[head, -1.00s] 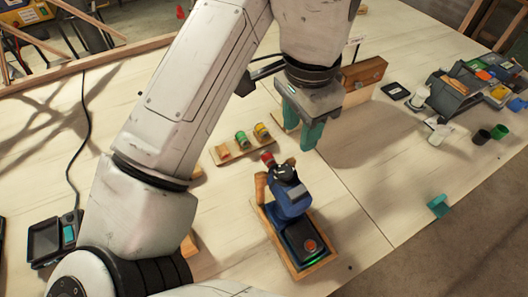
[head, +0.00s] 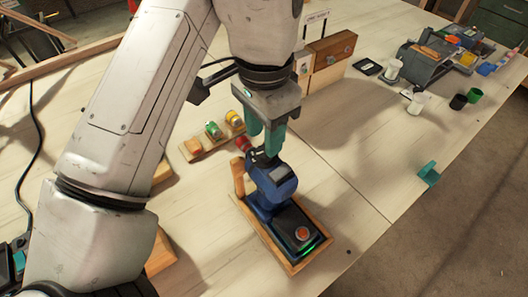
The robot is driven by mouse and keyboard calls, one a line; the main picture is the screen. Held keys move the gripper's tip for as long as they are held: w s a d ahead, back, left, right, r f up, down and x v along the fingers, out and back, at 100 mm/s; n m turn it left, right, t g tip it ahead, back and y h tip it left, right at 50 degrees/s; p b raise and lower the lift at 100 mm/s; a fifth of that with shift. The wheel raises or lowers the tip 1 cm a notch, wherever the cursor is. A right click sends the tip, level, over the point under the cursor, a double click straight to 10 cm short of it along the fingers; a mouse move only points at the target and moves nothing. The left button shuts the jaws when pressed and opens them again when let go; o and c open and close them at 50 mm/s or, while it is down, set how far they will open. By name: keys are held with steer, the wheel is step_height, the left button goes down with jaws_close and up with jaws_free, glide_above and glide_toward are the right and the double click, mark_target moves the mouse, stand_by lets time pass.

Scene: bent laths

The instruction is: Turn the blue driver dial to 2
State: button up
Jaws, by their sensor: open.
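The blue driver (head: 270,185) stands in a shallow wooden tray (head: 292,268), with its black base towards the front. A round orange-red button (head: 302,234) and a lit green strip show on the base. A dark part (head: 261,158) shows on the driver's top, just under my gripper. The dial's numbers are too small to read, and my fingers partly hide the top. A red piece (head: 243,143) shows at the driver's far end. My gripper (head: 265,143) points down with open green fingers right at the driver's top. I cannot tell if they touch it.
A wooden rack (head: 192,151) with several coloured rolls lies behind the driver. A wooden block stand (head: 328,68) is further back. Cups (head: 415,104) and bins (head: 425,62) stand at the right. A teal piece (head: 429,173) sits near the table's right edge. The table right of the driver is clear.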

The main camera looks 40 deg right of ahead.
steer(key=shift+f+b, duration=1.15)
steer(key=shift+f, duration=0.5)
steer(key=shift+c, duration=0.3)
steer(key=c, duration=0.7)
steer(key=shift+r+m, duration=0.1)
steer(key=shift+m, duration=0.3)
steer(key=m+p, duration=0.1)
steer(key=m, duration=0.1)
steer(key=shift+m, duration=2.5)
